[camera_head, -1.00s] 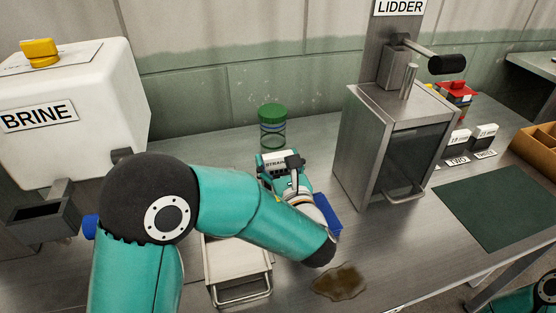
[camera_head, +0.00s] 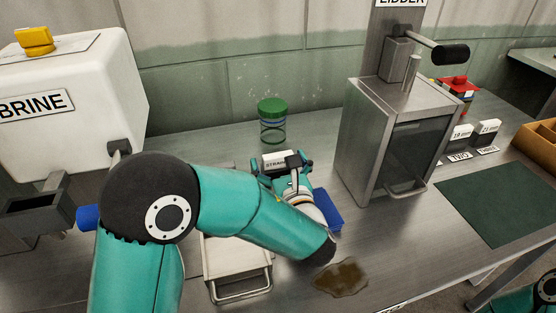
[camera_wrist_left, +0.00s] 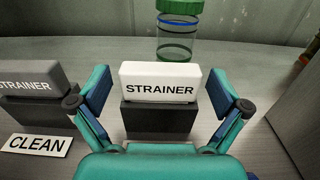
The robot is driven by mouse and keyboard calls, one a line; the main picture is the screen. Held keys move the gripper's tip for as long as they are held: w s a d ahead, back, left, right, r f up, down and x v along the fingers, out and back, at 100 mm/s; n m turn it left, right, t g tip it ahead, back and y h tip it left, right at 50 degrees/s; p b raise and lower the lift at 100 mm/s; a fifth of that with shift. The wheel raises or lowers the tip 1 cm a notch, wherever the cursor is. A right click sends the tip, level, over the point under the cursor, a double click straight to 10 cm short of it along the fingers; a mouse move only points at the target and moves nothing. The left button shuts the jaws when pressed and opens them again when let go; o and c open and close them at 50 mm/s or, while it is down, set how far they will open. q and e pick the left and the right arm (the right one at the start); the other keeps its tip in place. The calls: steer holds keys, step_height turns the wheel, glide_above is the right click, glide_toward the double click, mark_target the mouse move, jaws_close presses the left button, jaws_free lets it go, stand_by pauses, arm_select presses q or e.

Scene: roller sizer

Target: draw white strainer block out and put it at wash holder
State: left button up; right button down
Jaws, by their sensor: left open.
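The white strainer block (camera_wrist_left: 160,82) stands upright in a dark holder (camera_wrist_left: 160,122) in the left wrist view, its STRAINER label facing me. In the head view the block (camera_head: 275,161) shows partly behind my left gripper (camera_head: 285,166). My left gripper (camera_wrist_left: 159,90) is open, with one finger on each side of the block and visible gaps between. A grey strainer block (camera_wrist_left: 28,78) sits in another dark holder at the left, behind a CLEAN label (camera_wrist_left: 36,145). I cannot make out a holder marked wash. My right gripper is out of view.
A green-lidded jar (camera_head: 271,121) stands behind the block. The metal LIDDER machine (camera_head: 365,150) is to the right. A pale tray with a handle (camera_head: 238,270), a blue item (camera_head: 328,207) and a brown spill (camera_head: 341,278) lie near my left arm.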

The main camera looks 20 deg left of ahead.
mark_target(278, 155)
arm_select(q)
step_height(278, 155, up, 10)
steer(key=shift+f, duration=0.1)
stand_by(0.5)
stand_by(0.4)
